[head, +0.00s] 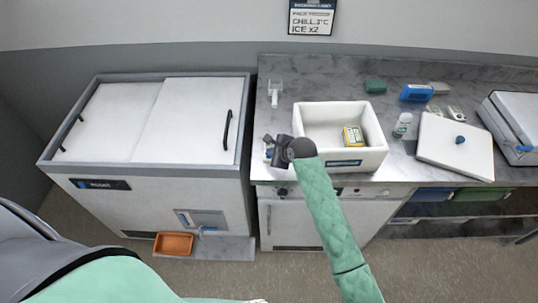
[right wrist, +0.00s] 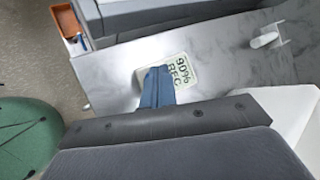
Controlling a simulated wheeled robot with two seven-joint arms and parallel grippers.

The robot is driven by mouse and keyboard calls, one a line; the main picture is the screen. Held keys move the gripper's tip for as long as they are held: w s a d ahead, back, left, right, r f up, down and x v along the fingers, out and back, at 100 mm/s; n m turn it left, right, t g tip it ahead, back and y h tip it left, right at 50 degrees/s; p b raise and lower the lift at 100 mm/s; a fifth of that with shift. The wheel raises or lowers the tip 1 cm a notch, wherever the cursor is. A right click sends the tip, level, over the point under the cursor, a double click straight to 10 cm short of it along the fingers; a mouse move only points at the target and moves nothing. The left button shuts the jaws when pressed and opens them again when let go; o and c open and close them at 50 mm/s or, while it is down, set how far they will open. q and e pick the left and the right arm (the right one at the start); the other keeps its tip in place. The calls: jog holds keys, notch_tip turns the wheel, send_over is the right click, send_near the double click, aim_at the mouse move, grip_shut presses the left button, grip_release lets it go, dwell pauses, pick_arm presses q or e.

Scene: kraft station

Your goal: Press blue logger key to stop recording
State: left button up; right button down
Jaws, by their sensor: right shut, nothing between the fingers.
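The logger shows in the right wrist view as a pale display (right wrist: 181,70) reading "90% REC", lying on the grey counter near its front edge. In the head view it is mostly hidden by my right gripper (head: 269,143), just left of the white bin. The right gripper's blue-grey fingers (right wrist: 154,74) are shut and empty. They overlap the logger's lower left part in the wrist view. I cannot make out the blue key apart from the fingers, nor tell whether they touch it. My left gripper is not in view.
A white bin (head: 371,125) with a yellow box (head: 353,136) stands right of the gripper. A clear scoop (head: 275,92) lies behind it on the counter (head: 320,72). A white chest freezer (head: 170,200) stands left. A small bottle (head: 402,126) and white board (head: 455,155) are farther right.

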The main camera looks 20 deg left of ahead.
jog(key=shift+f, duration=0.2)
dwell(0.4)
jog(key=shift+r, duration=0.85)
jog(key=shift+r, duration=0.15)
jog(key=shift+r, duration=2.4)
